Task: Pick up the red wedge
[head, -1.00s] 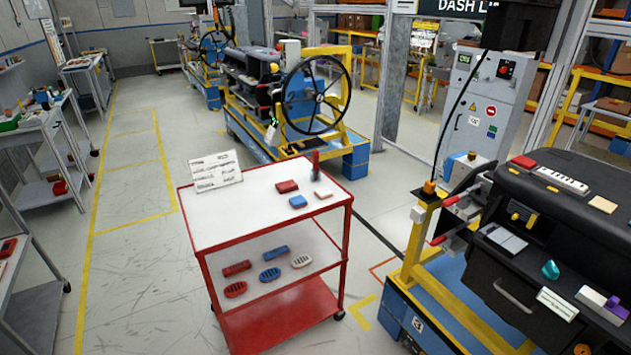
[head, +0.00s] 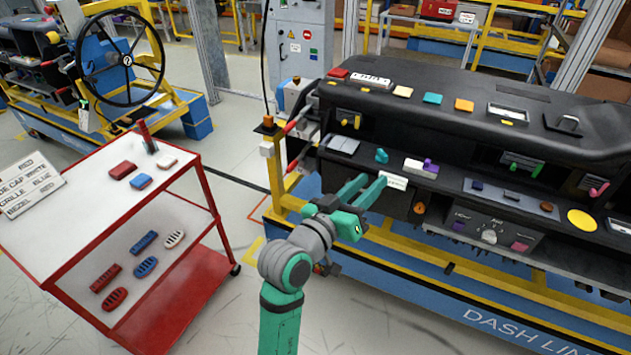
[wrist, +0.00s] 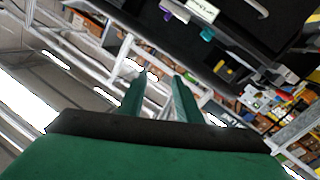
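A small red piece (head: 337,73) lies on the left end of the black dashboard's top (head: 460,95) in the head view. A red block (head: 122,170) lies on the white top of the cart at left. Both are too small for me to tell which one is wedge-shaped. My gripper (head: 368,186) has its green fingers spread, with nothing between them. It is in front of the dashboard's lower left face, below and right of the red piece. In the wrist view the open fingers (wrist: 160,95) point at the background, and no red wedge is clear there.
The red-framed cart (head: 45,262) also holds a blue block (head: 141,182), a white block (head: 167,161) and grilles on its sloped panel. Coloured pieces lie along the dashboard top and shelf, including a teal block (head: 432,98). A yellow rail (head: 400,240) runs below the dashboard. Floor between cart and stand is free.

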